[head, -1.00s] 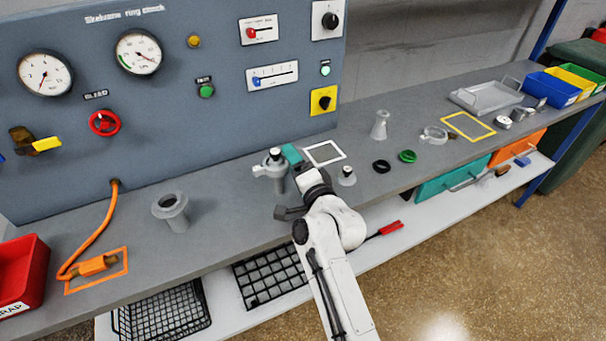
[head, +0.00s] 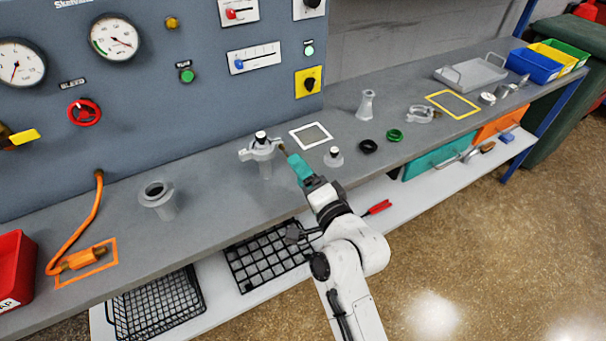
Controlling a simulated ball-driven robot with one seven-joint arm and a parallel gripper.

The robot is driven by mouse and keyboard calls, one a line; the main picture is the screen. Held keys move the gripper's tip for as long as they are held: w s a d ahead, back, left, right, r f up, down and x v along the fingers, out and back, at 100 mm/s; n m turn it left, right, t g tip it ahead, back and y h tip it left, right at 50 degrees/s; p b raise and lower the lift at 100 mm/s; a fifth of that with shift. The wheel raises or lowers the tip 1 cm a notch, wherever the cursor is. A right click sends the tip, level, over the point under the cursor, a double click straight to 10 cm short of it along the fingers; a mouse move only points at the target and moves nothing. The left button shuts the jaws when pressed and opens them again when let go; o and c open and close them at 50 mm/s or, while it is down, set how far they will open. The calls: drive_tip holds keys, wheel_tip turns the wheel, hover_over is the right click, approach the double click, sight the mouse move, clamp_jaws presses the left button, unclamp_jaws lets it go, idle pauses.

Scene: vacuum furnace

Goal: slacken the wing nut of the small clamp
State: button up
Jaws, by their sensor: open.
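A small grey metal clamp (head: 250,152) sits around the top of a short upright pipe (head: 265,171) near the middle of the bench, below the panel. A small brass-coloured part, which looks like the wing nut (head: 282,147), shows at the clamp's right side. My gripper (head: 292,158), with teal fingers, is open just right of and in front of this part. The fingers look edge-on, so I cannot tell whether they touch or straddle it.
A small fitting (head: 334,157) stands close right of my gripper, with a black ring (head: 368,146) and a green ring (head: 394,136) beyond. Another clamp (head: 421,114) lies farther right. A flanged pipe (head: 158,196) stands left. The front bench between is clear.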

sight(286, 153)
drive_tip(key=shift+c, duration=0.5)
